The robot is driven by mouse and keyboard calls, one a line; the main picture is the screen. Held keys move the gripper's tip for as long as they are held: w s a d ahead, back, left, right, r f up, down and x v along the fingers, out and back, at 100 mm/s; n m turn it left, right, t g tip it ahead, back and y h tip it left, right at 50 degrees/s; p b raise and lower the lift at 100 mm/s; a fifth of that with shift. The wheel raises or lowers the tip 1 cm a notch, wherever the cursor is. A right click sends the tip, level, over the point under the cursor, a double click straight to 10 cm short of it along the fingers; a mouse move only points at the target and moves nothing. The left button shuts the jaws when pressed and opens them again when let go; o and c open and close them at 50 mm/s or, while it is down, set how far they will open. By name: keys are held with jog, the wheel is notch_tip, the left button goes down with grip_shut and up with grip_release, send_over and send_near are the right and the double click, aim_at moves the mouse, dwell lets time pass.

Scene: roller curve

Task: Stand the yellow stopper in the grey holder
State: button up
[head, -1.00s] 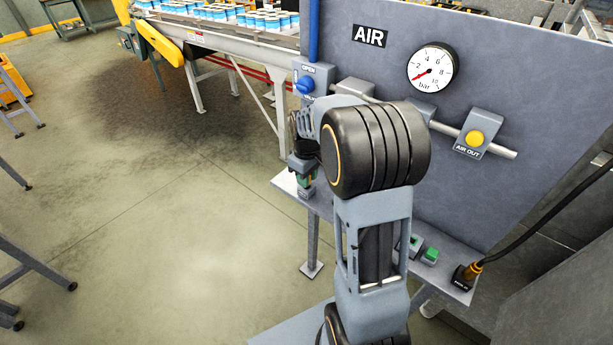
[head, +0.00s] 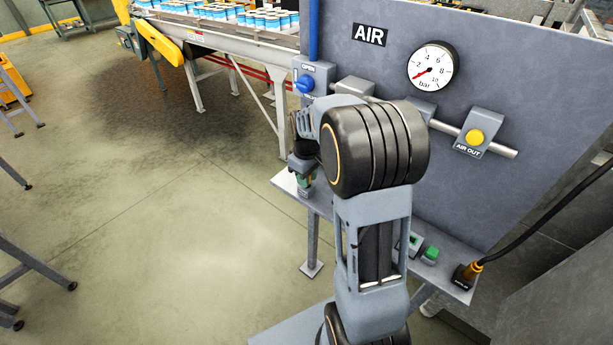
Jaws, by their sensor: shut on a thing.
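My gripper (head: 303,170) points down at the left end of the grey shelf, left of my large black arm joint. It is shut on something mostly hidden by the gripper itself. A small green and yellowish patch (head: 307,181) shows just below it, too small to tell apart. I cannot make out the yellow stopper for certain. A small grey block (head: 304,191), which may be the grey holder, stands on the shelf end under the gripper. I cannot tell whether the held thing touches it.
The shelf (head: 283,182) runs below the grey AIR panel (head: 520,80). A green block (head: 430,254) and a black connector (head: 465,275) with a cable sit at its right. A blue knob (head: 305,84), gauge (head: 432,65) and yellow AIR OUT button (head: 475,137) are above.

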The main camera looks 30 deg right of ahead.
jog(key=shift+f+b, duration=0.45)
jog(key=shift+f, duration=0.2)
jog(key=o, duration=1)
jog(key=shift+r, duration=0.1)
notch_tip(320, 180, up, 14)
dwell(0.6)
